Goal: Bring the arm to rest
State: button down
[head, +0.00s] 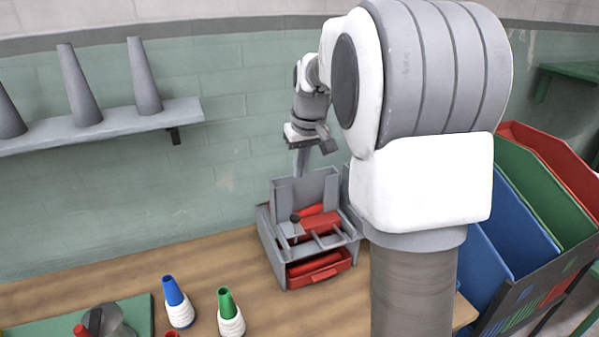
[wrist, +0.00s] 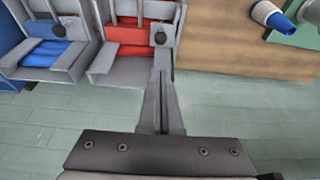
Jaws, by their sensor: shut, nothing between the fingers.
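My arm rises large across the middle and right of the head view, bent over the table. My gripper (head: 299,168) points down in the head view, just above and behind the grey frame with red parts (head: 277,217). In the wrist view my gripper (wrist: 161,80) shows its two grey fingers together, with nothing between them. The same frame with red parts (wrist: 103,66) lies close beyond the fingertips there. Whether the fingers touch it I cannot tell.
A blue-topped cone (head: 173,291) and a green-topped cone (head: 225,298) stand on the wooden table (head: 215,262). A shelf (head: 110,126) with grey cones hangs at left. Blue (head: 512,235), green (head: 540,190) and red (head: 550,150) bins stand right. A blue-filled frame (wrist: 50,70) is alongside.

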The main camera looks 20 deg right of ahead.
dwell(0.3)
jog(key=s+a, duration=0.3)
jog(key=s, duration=0.6)
jog(key=s+a+r+t, duration=0.1)
jog(key=s+a, duration=0.3)
jog(key=s, duration=0.5)
jog(key=s+a+r+t, duration=0.1)
jog(key=s+a, duration=0.3)
jog(key=s, duration=0.6)
jog(key=shift+s, duration=0.1)
